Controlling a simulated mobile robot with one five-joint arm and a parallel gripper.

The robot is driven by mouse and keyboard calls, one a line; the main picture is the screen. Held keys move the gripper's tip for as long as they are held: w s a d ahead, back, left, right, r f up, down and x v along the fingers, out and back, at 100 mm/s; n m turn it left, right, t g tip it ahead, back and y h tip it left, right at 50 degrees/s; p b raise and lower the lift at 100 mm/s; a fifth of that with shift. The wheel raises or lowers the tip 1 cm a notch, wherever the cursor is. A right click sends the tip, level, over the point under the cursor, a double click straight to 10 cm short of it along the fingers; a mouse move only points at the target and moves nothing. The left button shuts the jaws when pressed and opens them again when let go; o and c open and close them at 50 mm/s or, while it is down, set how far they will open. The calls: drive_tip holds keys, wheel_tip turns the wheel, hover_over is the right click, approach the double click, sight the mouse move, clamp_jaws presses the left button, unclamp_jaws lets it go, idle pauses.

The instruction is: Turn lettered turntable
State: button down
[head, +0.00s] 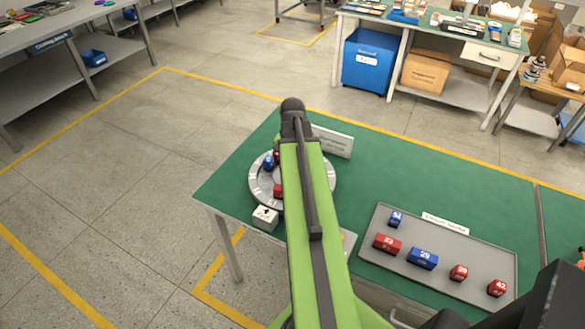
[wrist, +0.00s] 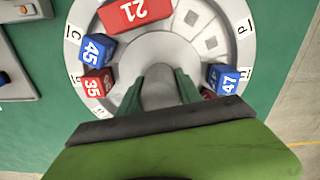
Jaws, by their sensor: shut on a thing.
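The round grey turntable (head: 256,190) stands on the green table, partly hidden behind my arm in the head view. In the wrist view its disc (wrist: 210,66) carries a red block marked 21 (wrist: 134,13), a blue 45 (wrist: 97,47), a red 35 (wrist: 97,82) and a blue 47 (wrist: 222,78). Another red block beside the 47 is mostly hidden. Letters on white labels ring the rim; C and D show. My gripper (wrist: 161,88) is over the middle, its dark green fingers shut on the grey centre knob (wrist: 160,80). The head view hides my fingertips.
A white box with a dark mark (head: 265,218) stands at the turntable's front edge, and a white sign (head: 333,141) behind it. A grey tray (head: 440,272) with several red and blue numbered blocks lies to the right. Green tabletop between them is clear.

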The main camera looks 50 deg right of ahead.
drive_tip(key=shift+s+d+f, duration=0.1)
drive_tip(key=shift+s+d, duration=0.05)
drive_tip(key=c, duration=1.1)
unclamp_jaws()
drive_tip(key=shift+o, duration=1.4)
drive_tip(key=shift+d+f, duration=0.1)
wheel_tip(320, 180, up, 18)
drive_tip(key=p, duration=1.7)
drive_tip(key=shift+f, duration=0.2)
